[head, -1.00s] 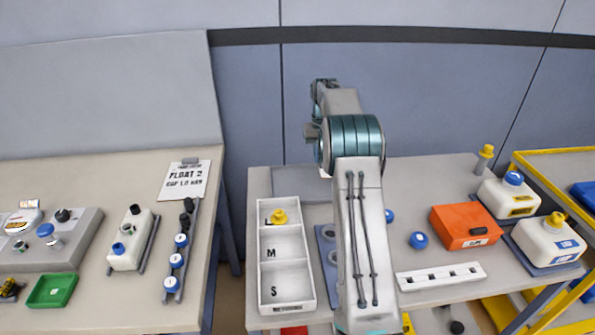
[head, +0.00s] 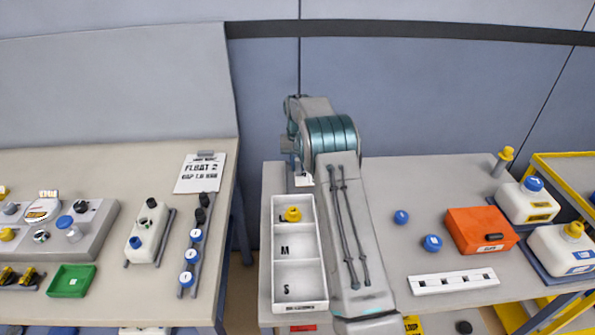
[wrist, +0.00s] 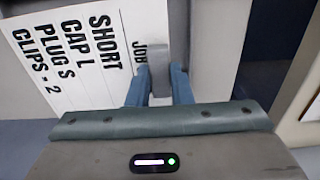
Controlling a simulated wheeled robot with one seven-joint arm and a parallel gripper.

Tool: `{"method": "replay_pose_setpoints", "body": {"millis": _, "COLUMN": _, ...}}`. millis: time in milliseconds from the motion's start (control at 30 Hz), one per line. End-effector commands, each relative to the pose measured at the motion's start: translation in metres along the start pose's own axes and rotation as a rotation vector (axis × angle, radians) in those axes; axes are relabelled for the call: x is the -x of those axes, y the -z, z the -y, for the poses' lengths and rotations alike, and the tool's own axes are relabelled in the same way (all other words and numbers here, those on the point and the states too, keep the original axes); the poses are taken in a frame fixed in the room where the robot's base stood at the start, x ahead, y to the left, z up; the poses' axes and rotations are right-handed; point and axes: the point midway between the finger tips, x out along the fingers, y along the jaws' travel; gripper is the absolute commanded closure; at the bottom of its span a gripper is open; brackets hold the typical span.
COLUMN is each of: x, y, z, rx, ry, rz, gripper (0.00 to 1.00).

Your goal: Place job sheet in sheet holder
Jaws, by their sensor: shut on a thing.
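The job sheet (wrist: 70,60) is white with black print reading "JOB", "SHORT", "CAP L", "PLUG S" and "CLIPS - 2". It lies up and to the left in the wrist view. My gripper (wrist: 160,85) is shut on the grey tab at the sheet's edge. In the head view my arm hides the gripper, and only a small white bit of the sheet (head: 303,181) shows beside it at the back of the right-hand table. I cannot clearly pick out the sheet holder; a grey panel lies behind the sheet in the wrist view.
Another sheet (head: 200,172), "FLOAT 2", lies on the left table. A white tray (head: 300,290) with L, M and S compartments holds a yellow cap (head: 292,213). An orange box (head: 481,231), a white slotted rail (head: 453,281) and blue caps (head: 432,243) stand right of my arm.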

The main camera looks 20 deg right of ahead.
Motion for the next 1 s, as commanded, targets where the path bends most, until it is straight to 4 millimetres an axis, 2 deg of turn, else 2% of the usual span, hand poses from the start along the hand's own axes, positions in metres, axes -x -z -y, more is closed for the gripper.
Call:
{"method": "replay_pose_setpoints", "body": {"millis": 133, "x": -0.008, "y": 0.0, "z": 0.003, "rx": 0.001, "ry": 0.0, "rz": 0.001, "gripper": 1.0}}
{"method": "replay_pose_setpoints", "body": {"millis": 367, "x": -0.038, "y": 0.0, "z": 0.003, "rx": 0.001, "ry": 0.0, "rz": 0.001, "gripper": 1.0}}
{"method": "replay_pose_setpoints", "body": {"millis": 700, "x": -0.045, "y": 0.001, "z": 0.003, "rx": 0.001, "ry": 0.0, "rz": -0.001, "gripper": 1.0}}
{"method": "replay_pose_setpoints", "body": {"millis": 733, "x": -0.045, "y": 0.001, "z": 0.003, "rx": 0.001, "ry": 0.0, "rz": -0.001, "gripper": 0.78}}
{"method": "replay_pose_setpoints", "body": {"millis": 800, "x": -0.044, "y": 0.001, "z": 0.003, "rx": 0.001, "ry": 0.0, "rz": -0.001, "gripper": 0.59}}
{"method": "replay_pose_setpoints", "body": {"millis": 1000, "x": -0.043, "y": 0.001, "z": 0.003, "rx": 0.001, "ry": 0.0, "rz": -0.001, "gripper": 0.59}}
